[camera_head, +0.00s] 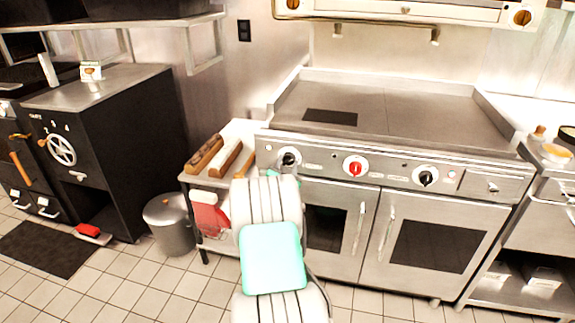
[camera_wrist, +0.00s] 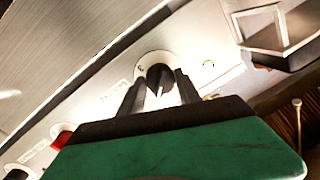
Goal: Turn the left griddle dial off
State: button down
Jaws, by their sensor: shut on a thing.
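The griddle (camera_head: 385,115) has a front panel with three dials. The left griddle dial (camera_head: 289,158) is black on a white round plate; it also shows in the wrist view (camera_wrist: 159,77), upper middle. My gripper (camera_wrist: 160,90) has one finger on each side of this dial and is shut on it. The dial's exact setting is too small to read. In the head view my arm hides most of the gripper. The middle dial (camera_head: 355,167) is red, and the right dial (camera_head: 427,178) is black.
Oven doors with upright handles (camera_head: 383,233) lie below the panel. A small side table (camera_head: 235,139) with long blocks stands left of the griddle. A metal bin (camera_head: 169,225) and a dark cabinet (camera_head: 125,140) are farther left. Open tiled floor lies in front.

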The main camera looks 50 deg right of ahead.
jog(key=n+b, duration=0.1)
jog(key=n, duration=0.3)
jog(key=shift+n+g+b, duration=0.3)
jog(key=shift+n+b, duration=0.05)
jog(key=shift+n, duration=0.05)
jog(key=n, duration=0.4)
jog(key=shift+r+b, duration=0.1)
jog(key=shift+b, duration=0.3)
jog(key=shift+n, duration=0.4)
jog(key=c, duration=0.8)
grip_release()
jog(key=shift+c, duration=0.2)
jog(key=shift+s+a, duration=0.1)
